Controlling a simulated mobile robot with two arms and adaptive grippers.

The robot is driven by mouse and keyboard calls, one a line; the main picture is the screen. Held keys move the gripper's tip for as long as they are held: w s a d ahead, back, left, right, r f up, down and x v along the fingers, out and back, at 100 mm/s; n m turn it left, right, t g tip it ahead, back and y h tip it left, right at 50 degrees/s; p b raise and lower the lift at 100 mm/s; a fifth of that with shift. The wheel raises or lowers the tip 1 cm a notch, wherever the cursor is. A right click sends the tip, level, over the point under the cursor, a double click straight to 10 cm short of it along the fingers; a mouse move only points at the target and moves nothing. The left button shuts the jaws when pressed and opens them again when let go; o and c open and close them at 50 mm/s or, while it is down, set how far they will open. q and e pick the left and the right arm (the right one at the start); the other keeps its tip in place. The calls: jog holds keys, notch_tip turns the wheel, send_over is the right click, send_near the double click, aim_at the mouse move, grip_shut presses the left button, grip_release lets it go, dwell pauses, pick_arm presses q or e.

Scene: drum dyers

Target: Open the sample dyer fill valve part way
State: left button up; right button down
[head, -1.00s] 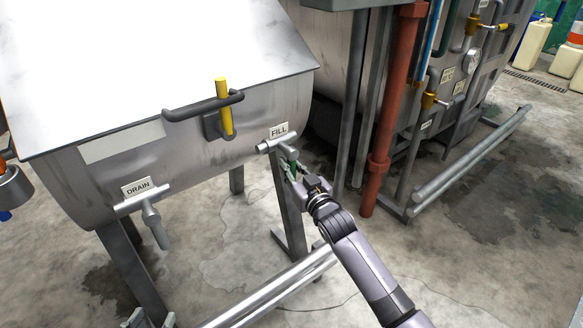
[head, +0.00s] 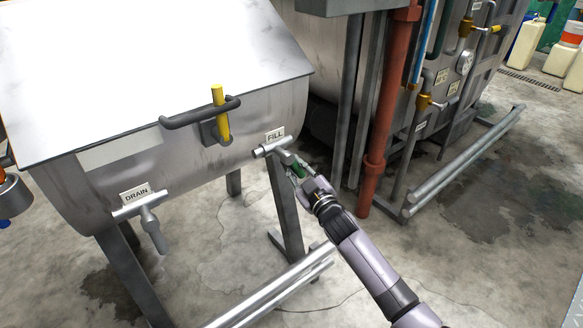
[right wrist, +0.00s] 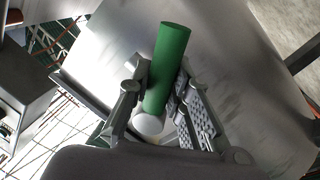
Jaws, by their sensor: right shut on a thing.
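The sample dyer (head: 180,165) is a steel vessel on legs with a sloped lid. Its fill valve (head: 271,148), a short grey pipe stub under a FILL label (head: 275,135), sits at the vessel's right end. The valve's green handle (head: 298,171) points down and to the right from the stub. My right gripper (head: 301,174) is shut on this handle. In the right wrist view the green handle (right wrist: 168,65) stands between the two fingers, its far end sticking out past them. My left gripper is not in view.
A drain valve (head: 149,216) under a DRAIN label hangs at the lower left. A yellow and dark grey lid handle (head: 221,115) juts from the front. A red pipe (head: 379,135) and grey posts stand right of my gripper. Floor-level steel pipes (head: 275,290) run below.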

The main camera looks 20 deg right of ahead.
jog(key=shift+w+d+r+n, duration=0.1)
jog(key=shift+d+r+n, duration=0.15)
jog(key=shift+n, duration=0.65)
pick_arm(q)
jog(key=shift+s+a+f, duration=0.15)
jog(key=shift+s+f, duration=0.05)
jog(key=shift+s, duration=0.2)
pick_arm(e)
jog(key=shift+d+r+n+y, duration=0.1)
jog(key=shift+d+n+y, duration=0.05)
jog(key=shift+n, duration=0.4)
jog(key=shift+d+r+n+y, duration=0.1)
jog(key=shift+n+y, duration=0.05)
jog(key=shift+n, duration=0.4)
jog(key=shift+w, duration=0.1)
jog(key=c, duration=1.4)
grip_release()
jog(key=shift+c, duration=0.2)
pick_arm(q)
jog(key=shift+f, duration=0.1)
pick_arm(e)
jog(key=v, duration=1.2)
jog(key=shift+d+f, duration=0.1)
